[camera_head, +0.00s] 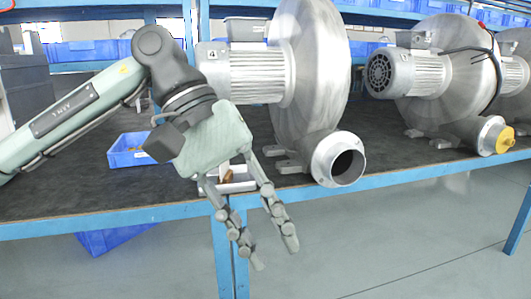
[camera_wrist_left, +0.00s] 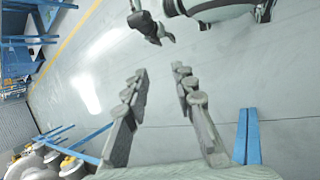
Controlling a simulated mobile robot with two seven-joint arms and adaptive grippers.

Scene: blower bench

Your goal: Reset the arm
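My left arm (camera_head: 75,118) comes in from the left and reaches over the bench's front edge. My left gripper (camera_head: 268,252) is open and empty, its two fingers apart and pointing down in front of the blue edge. In the left wrist view the same gripper (camera_wrist_left: 161,78) shows both fingers spread with only floor between them. A dark jointed part (camera_wrist_left: 152,27) at the top of that view looks like my right gripper, small and unclear. The right arm does not show in the head view.
A large blower (camera_head: 310,62) with an open round outlet stands on the bench (camera_head: 70,190) right behind the left gripper. Another blower (camera_head: 455,70) with a yellow-capped outlet (camera_head: 497,137) is farther right. A blue bin (camera_head: 128,151) sits behind the arm. The floor (camera_head: 400,235) in front is clear.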

